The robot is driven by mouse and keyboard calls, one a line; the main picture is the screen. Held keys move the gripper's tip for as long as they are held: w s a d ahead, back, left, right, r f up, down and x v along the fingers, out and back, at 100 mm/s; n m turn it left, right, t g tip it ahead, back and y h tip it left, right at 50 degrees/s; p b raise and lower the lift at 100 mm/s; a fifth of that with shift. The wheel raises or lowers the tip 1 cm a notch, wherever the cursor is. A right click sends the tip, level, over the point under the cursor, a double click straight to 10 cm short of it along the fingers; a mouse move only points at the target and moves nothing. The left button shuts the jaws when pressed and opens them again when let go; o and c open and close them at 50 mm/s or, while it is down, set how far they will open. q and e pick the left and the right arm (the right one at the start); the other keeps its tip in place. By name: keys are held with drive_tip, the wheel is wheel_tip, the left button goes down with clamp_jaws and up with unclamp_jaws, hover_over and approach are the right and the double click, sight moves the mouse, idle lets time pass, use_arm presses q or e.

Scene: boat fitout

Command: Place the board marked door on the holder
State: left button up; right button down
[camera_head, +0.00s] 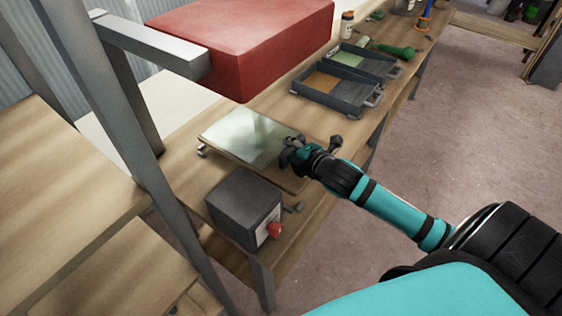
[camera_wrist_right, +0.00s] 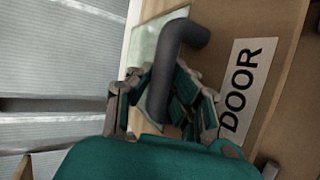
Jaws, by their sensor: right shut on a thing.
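The board marked DOOR (camera_head: 250,137) has a pale green glossy panel and a wooden edge. It lies roughly flat at the bench in the head view; I cannot tell whether it rests or is slightly raised. The wrist view shows its brown face with a white label reading DOOR (camera_wrist_right: 240,95) and a dark curved handle (camera_wrist_right: 165,75). My right gripper (camera_head: 297,157) is at the board's right edge, its fingers (camera_wrist_right: 165,105) shut around the handle. I cannot identify the holder for certain. My left gripper is out of view.
A dark grey box with a red knob (camera_head: 243,208) stands just in front of the board. Dark trays (camera_head: 335,95) sit farther along the bench (camera_head: 225,105). Grey frame posts (camera_head: 130,120) stand at the left.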

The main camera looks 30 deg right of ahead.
drive_tip(key=shift+w+f, duration=0.1)
drive_tip(key=shift+f, duration=1)
wheel_tip(320, 180, down, 3)
drive_tip(key=c, duration=1.2)
unclamp_jaws()
drive_tip(key=shift+f, duration=0.15)
drive_tip(key=shift+c, duration=0.2)
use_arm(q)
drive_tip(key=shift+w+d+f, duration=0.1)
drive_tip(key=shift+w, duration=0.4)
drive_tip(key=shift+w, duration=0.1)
use_arm(e)
drive_tip(key=shift+s, duration=0.45)
use_arm(q)
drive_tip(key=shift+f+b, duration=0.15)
drive_tip(key=shift+b, duration=0.15)
use_arm(e)
drive_tip(key=v, duration=1.1)
drive_tip(key=shift+s+r, duration=0.15)
drive_tip(key=shift+r, duration=0.1)
